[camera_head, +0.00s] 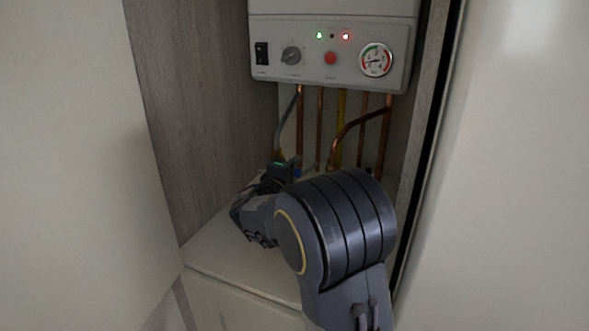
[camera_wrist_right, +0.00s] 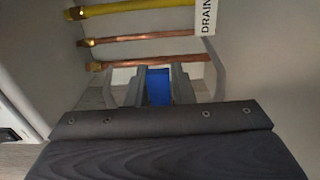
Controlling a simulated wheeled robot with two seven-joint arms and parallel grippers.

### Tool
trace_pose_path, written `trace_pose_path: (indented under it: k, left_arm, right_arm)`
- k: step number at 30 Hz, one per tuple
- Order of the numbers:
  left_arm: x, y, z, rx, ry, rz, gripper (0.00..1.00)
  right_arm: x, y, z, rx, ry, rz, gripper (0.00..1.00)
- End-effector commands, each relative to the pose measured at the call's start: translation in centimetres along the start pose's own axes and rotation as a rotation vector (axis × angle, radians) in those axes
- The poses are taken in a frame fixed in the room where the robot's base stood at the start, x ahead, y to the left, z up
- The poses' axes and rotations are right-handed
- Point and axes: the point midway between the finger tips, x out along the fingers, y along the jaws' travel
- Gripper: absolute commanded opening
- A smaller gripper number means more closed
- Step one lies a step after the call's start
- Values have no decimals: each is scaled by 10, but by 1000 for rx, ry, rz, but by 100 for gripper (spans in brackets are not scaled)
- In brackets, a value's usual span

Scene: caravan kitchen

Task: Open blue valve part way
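The blue valve (camera_wrist_right: 158,87) shows in the right wrist view as a flat blue handle between my right gripper's two dark fingers. The fingers lie close against both of its sides, with no clear gap. In the head view only a small blue bit of the valve (camera_head: 297,173) shows beside my right gripper (camera_head: 279,168). My right wrist and forearm hide most of the space below it. The handle's exact angle is hard to tell. My left gripper is not in view.
A white boiler (camera_head: 330,62) with a gauge, knob and lit lamps hangs above. Copper pipes (camera_head: 300,125) and a yellow pipe (camera_head: 341,125) run down behind my gripper. A DRAIN label (camera_wrist_right: 207,18) hangs near the pipes. Wooden side walls (camera_head: 200,100) make the cupboard narrow.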

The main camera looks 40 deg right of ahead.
Motion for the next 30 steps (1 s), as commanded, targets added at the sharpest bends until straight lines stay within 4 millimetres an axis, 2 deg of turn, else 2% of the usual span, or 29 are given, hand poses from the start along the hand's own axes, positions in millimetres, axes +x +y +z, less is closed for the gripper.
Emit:
trace_pose_path:
  k: [1, 4, 5, 20, 30]
  left_arm:
    - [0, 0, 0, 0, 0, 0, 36]
    - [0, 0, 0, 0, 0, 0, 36]
    - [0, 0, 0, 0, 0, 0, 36]
    - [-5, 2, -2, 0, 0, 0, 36]
    - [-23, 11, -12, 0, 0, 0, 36]
  right_arm:
    - [0, 0, 0, 0, 0, 0, 15]
    - [0, 0, 0, 0, 0, 0, 2]
    - [0, 0, 0, 0, 0, 0, 0]
    - [0, 5, 0, -52, 0, 0, 0]
    - [0, 21, -3, -285, 1, -2, 0]
